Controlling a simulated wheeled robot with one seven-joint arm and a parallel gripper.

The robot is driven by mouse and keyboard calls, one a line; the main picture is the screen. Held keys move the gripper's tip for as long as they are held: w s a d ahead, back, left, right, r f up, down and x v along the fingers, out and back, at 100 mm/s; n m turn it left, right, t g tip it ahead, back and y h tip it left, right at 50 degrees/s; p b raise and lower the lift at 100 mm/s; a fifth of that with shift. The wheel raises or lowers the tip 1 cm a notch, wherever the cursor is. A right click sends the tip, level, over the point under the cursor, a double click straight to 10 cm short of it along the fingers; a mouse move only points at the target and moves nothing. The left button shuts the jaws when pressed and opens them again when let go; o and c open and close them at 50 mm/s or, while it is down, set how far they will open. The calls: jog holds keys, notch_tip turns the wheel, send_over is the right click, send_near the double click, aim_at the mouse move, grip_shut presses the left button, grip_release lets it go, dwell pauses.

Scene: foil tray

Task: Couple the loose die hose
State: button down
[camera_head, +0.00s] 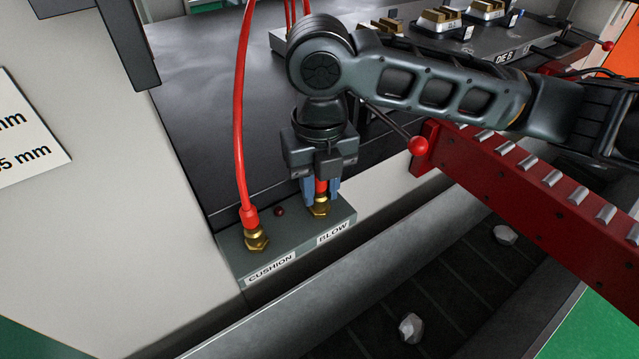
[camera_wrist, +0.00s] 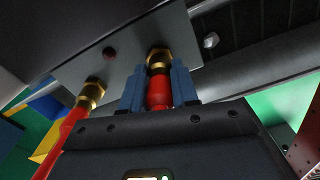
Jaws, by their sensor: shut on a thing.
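My gripper (camera_head: 321,190) points down over the grey coupling block (camera_head: 234,262), its blue fingers shut on a red hose end (camera_head: 321,186). The hose end is at the brass BLOW fitting (camera_head: 320,207). In the wrist view the red hose end (camera_wrist: 158,92) is between the blue fingers (camera_wrist: 158,90), in line with and against the brass fitting (camera_wrist: 159,58); whether it is locked I cannot tell. Another red hose (camera_head: 240,120) stands on the brass CUSHION fitting (camera_head: 256,238).
A red roller rail (camera_head: 530,180) and a red-knobbed lever (camera_head: 418,146) are to the right of my gripper. A chute with pale lumps (camera_head: 411,328) runs in front of the block. Die B (camera_head: 490,58) stands at the back.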

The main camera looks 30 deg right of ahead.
jog(key=c, duration=0.8)
grip_release()
jog(key=shift+o, duration=0.6)
jog(key=o, duration=0.4)
jog(key=shift+r+p, duration=2.6)
jog(key=shift+r, duration=0.9)
